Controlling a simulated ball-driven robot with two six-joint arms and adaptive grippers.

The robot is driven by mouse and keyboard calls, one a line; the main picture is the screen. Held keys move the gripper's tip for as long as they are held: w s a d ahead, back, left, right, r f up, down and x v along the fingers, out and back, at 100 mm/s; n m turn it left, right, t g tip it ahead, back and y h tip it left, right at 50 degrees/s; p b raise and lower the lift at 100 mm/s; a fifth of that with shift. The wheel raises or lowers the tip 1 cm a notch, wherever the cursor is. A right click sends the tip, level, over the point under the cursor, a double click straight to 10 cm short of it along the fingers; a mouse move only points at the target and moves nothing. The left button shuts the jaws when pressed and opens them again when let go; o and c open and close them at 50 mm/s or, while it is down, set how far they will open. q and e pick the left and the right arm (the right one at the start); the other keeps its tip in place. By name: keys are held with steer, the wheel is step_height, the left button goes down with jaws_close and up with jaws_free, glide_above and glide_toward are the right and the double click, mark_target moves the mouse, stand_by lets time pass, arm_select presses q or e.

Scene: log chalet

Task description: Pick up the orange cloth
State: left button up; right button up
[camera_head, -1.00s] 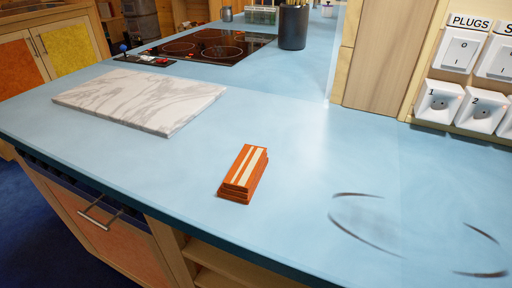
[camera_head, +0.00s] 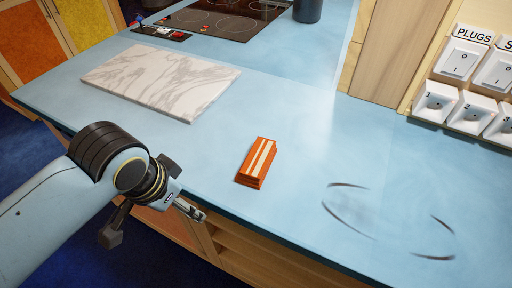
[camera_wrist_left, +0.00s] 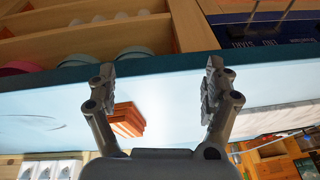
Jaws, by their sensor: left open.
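The orange cloth (camera_head: 257,162) lies folded on the blue counter, with pale stripes along its top. My left gripper (camera_head: 192,211) is at the counter's front edge, to the left of the cloth and nearer to me, apart from it. In the left wrist view the gripper (camera_wrist_left: 162,88) is open and empty. The cloth (camera_wrist_left: 126,120) shows there beyond the fingers, between them and closer to the left one. My right gripper is in none of the views.
A white marble board (camera_head: 160,80) lies on the counter (camera_head: 300,120) behind left, with a black hob (camera_head: 225,18) beyond. Wall sockets (camera_head: 470,105) are at the right. Open shelves (camera_wrist_left: 100,40) are under the counter edge. The counter around the cloth is clear.

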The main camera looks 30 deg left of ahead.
arm_select(q)
step_height(320, 180, up, 10)
steer(key=w+d+p, duration=0.1)
steer(key=w+p, duration=0.2)
steer(key=n+g, duration=0.1)
steer(key=n, duration=0.1)
glide_above(257, 157)
steer(key=shift+h, duration=0.3)
steer(key=f, duration=0.5)
steer(key=shift+s+a, duration=0.15)
steer(key=shift+s, duration=0.2)
steer(key=shift+w+f+p, duration=0.2)
steer(key=shift+f+p, duration=0.15)
steer(key=shift+f, duration=1.05)
steer(key=shift+w+f+p, duration=0.2)
steer(key=shift+f+p, duration=0.1)
steer(key=shift+f, duration=1.1)
steer(key=c, duration=0.9)
